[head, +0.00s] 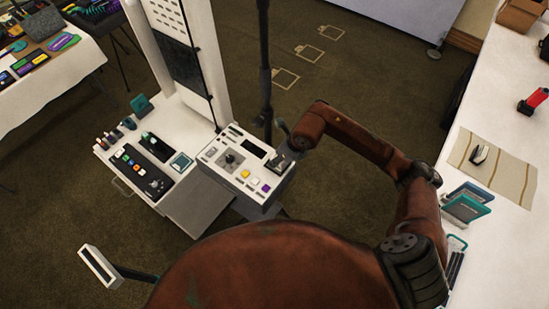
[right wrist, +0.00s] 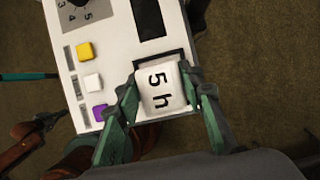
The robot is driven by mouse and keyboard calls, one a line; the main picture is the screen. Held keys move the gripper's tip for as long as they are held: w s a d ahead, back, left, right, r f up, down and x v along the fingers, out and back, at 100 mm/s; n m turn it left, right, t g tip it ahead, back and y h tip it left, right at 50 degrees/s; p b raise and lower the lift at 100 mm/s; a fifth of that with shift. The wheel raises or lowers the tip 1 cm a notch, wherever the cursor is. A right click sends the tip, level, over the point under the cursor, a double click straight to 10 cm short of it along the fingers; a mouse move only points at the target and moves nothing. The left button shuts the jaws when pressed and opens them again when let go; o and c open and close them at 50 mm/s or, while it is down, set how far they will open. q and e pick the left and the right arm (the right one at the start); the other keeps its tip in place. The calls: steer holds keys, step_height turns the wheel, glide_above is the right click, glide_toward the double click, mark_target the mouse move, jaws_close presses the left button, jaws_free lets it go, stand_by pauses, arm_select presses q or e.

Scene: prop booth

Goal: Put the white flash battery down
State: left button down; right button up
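The white flash battery (right wrist: 162,88), a white block marked "5 h", lies between the green fingers of my right gripper (right wrist: 165,108). The fingers touch both its sides. It is over a black-edged square at the end of the white console (right wrist: 100,75); I cannot tell whether it rests there. In the head view my right gripper (head: 284,158) is at the console's right end (head: 222,168) and mostly hides the battery.
A control panel (head: 140,165) stands on the white cart left of the console, under a tall white panel (head: 178,50). A dark pole (head: 264,70) rises behind the console.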

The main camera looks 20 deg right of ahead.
steer(key=o, duration=0.4)
steer(key=shift+r, duration=0.1)
